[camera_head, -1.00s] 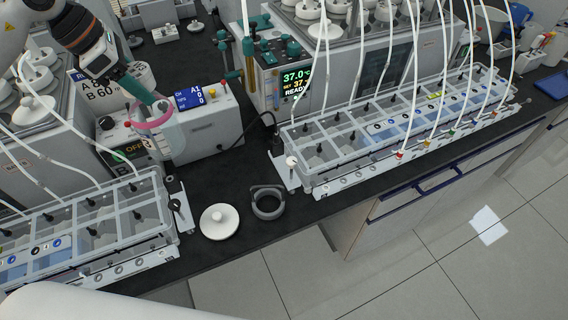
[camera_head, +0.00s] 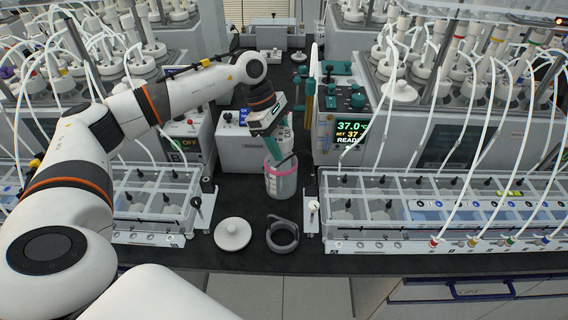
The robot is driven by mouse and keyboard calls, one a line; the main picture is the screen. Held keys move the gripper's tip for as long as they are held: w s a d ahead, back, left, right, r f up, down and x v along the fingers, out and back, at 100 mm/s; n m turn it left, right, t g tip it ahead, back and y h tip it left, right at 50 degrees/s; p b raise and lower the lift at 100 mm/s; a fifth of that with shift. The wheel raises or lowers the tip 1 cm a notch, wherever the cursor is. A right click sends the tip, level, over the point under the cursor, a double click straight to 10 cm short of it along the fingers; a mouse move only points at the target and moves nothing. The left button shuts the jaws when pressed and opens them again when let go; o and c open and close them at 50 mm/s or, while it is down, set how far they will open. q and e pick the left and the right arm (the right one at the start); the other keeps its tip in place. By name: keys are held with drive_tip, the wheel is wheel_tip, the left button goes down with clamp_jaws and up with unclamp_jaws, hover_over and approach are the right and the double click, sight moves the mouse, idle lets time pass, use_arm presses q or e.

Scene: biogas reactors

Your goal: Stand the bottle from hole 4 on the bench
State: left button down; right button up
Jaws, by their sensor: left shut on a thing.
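A clear bottle (camera_head: 281,184) with a pink collar stands upright, or hangs just above, the black bench (camera_head: 262,208) in the gap between the two water-bath units; I cannot tell whether its base touches. My left gripper (camera_head: 279,158), teal and pointing down, is shut on the bottle at its collar. My right gripper is not in view.
A grey box with a blue display (camera_head: 236,141) stands behind the bottle. A control unit reading 37.0 (camera_head: 351,133) stands to the right. Clear tray units with tubes flank the gap, at left (camera_head: 160,205) and right (camera_head: 400,200). Bare bench lies around the lid and ring.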

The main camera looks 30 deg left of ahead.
sight(281, 166)
use_arm(q)
drive_tip(key=shift+f, duration=0.7)
wheel_tip(281, 166, down, 4)
drive_tip(key=shift+r+p, duration=0.15)
drive_tip(key=shift+p, duration=0.55)
drive_tip(key=shift+d, duration=0.1)
drive_tip(key=c, duration=0.6)
unclamp_jaws()
drive_tip(key=shift+f, duration=0.2)
drive_tip(key=shift+o, duration=0.2)
drive_tip(key=shift+r, duration=0.1)
